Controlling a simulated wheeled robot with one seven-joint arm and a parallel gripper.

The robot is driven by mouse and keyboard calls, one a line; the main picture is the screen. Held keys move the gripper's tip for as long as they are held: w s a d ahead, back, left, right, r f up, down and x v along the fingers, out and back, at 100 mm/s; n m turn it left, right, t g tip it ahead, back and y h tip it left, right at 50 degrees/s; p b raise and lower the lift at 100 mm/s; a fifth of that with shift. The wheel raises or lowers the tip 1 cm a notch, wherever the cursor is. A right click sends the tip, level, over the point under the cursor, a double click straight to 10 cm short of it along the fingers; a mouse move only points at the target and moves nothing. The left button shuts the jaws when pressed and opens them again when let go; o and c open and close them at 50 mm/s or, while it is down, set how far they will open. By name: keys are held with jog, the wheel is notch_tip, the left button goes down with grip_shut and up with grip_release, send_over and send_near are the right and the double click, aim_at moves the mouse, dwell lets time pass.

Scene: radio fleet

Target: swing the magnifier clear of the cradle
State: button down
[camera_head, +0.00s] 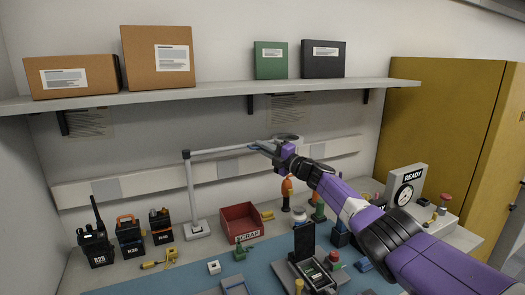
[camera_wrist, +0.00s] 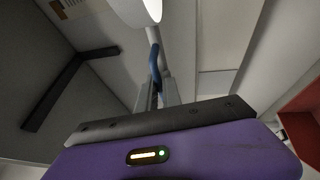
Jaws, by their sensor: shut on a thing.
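The magnifier is a pale grey lamp on a post (camera_head: 190,195) with a long jointed arm (camera_head: 225,150) reaching right. Its round head (camera_head: 289,137) shows just behind my gripper (camera_head: 268,148), high above the bench. In the wrist view its white head (camera_wrist: 140,8) is at the top edge, with a blue handle (camera_wrist: 154,62) below it. The grey cradle (camera_head: 318,273), with an upright black panel (camera_head: 308,240), stands on the blue mat, lower and nearer than the head.
A red scrap bin (camera_head: 241,224) and several radios (camera_head: 95,245) stand left on the bench. A test gauge unit (camera_head: 405,190) stands right. A shelf (camera_head: 220,89) with boxes runs above the magnifier. Small tools and parts lie around the mat (camera_head: 200,284).

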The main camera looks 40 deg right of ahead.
jog(key=shift+w+r, duration=0.2)
jog(key=shift+r, duration=0.15)
jog(key=c, duration=1.5)
grip_release()
jog(key=shift+a, duration=0.15)
jog(key=shift+c, duration=0.2)
jog(key=s+f+p, duration=0.1)
jog(key=s+p, duration=0.1)
jog(key=s, duration=0.6)
jog(key=shift+d+f+p, duration=0.35)
jog(key=shift+d+p, duration=0.05)
jog(key=shift+d, duration=0.05)
jog(key=shift+s, duration=0.1)
